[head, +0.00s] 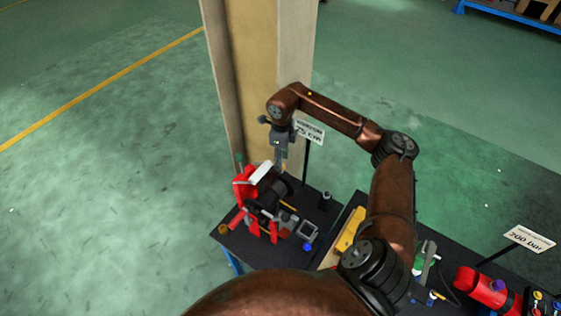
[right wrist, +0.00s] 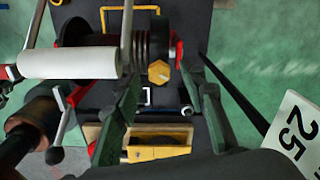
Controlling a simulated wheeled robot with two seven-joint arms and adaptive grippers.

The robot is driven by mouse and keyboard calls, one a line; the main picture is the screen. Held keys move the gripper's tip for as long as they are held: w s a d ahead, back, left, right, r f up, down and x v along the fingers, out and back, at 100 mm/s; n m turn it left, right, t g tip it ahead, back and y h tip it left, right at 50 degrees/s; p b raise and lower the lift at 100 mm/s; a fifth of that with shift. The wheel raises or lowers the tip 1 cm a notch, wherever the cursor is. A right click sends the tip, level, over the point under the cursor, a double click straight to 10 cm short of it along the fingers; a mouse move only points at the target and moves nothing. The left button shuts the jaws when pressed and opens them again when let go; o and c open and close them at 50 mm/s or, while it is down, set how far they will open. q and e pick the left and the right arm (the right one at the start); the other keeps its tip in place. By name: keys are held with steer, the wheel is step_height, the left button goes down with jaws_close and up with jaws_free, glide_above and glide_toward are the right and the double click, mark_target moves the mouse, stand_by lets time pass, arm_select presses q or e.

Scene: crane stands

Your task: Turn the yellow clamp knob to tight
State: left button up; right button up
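The yellow clamp knob (right wrist: 158,73) is a small six-sided piece beside a dark ribbed drum (right wrist: 152,40) in the right wrist view. I cannot pick the knob out in the head view. My right gripper (head: 282,164) points down over the red and black stand (head: 268,207). In the right wrist view its two dark green fingers (right wrist: 159,82) are spread, with the knob between their tips in the picture. Nothing is held, and I cannot tell how far the tips are from the knob. My left gripper is not in view.
A white roll (right wrist: 68,62) and a lever lie left of the knob. A sign (head: 309,131) on a thin post stands close behind the right gripper. A pillar (head: 245,80) rises behind the bench. A yellow-topped box (head: 350,230) and a red cylinder (head: 487,290) stand to the right.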

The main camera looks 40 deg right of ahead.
steer(key=shift+f, duration=0.6)
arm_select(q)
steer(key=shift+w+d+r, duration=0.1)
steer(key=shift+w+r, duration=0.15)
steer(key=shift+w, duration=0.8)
arm_select(e)
steer(key=shift+s+f, duration=0.1)
steer(key=shift+f, duration=0.45)
steer(key=c, duration=0.6)
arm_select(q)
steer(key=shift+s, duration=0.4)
arm_select(e)
jaws_close()
